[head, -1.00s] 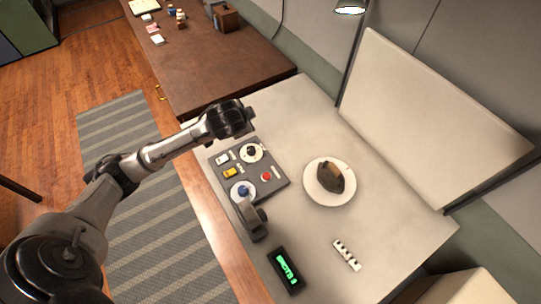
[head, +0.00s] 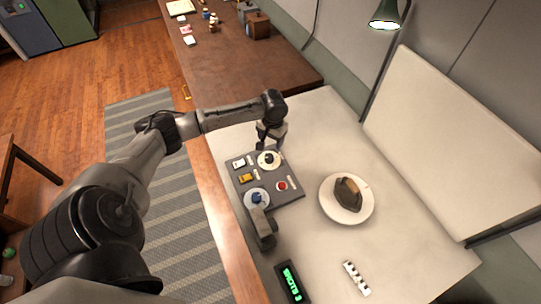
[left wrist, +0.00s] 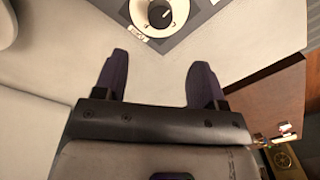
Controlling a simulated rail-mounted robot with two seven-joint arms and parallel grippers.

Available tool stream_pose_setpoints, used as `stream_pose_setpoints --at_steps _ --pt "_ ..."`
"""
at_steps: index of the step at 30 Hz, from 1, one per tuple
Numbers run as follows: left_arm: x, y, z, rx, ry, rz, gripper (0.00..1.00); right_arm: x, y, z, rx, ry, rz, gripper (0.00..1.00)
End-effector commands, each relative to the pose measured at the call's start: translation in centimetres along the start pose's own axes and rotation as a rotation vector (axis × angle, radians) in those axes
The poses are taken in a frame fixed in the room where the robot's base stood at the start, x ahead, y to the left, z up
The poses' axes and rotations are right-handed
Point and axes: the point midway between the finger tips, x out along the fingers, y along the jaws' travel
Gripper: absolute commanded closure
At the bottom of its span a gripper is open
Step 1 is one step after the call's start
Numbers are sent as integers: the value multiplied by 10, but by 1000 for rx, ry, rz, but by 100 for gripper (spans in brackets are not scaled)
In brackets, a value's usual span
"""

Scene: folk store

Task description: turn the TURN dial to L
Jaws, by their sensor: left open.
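The dark control panel (head: 290,197) lies on the light worktop and carries two dials. The dial with a black knob on a white disc (head: 268,159) is at its far end; a dial with a blue knob (head: 257,197) is at its near end. My left gripper (head: 270,137) is just beyond the black-knob dial, pointing down. In the left wrist view a dial with a dark knob (left wrist: 160,15) is at the top, beyond the open, empty fingers (left wrist: 160,62). Its small label is too blurred to read surely. My right gripper is not in view.
A red button (head: 281,186) and a yellow switch (head: 246,178) sit on the panel. A grey block-like object (head: 263,232) stands at its near end. A plate (head: 330,208) with a dark iron-like item (head: 347,190) is to the right. A green-lit display (head: 291,283) lies nearer.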

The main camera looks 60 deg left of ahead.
Motion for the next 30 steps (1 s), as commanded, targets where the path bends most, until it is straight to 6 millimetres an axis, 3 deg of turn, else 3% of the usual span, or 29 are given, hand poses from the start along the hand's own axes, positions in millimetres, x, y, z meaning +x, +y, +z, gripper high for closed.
stream_pose_setpoints --at_steps 6,15,21,30 --pt "45 1 1 1 -4 0 36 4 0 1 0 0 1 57" --pt "89 1 1 2 -2 -1 36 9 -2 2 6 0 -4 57" --pt "104 1 1 2 -1 0 36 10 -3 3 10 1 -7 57" --pt "108 0 1 4 0 -1 36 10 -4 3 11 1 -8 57"
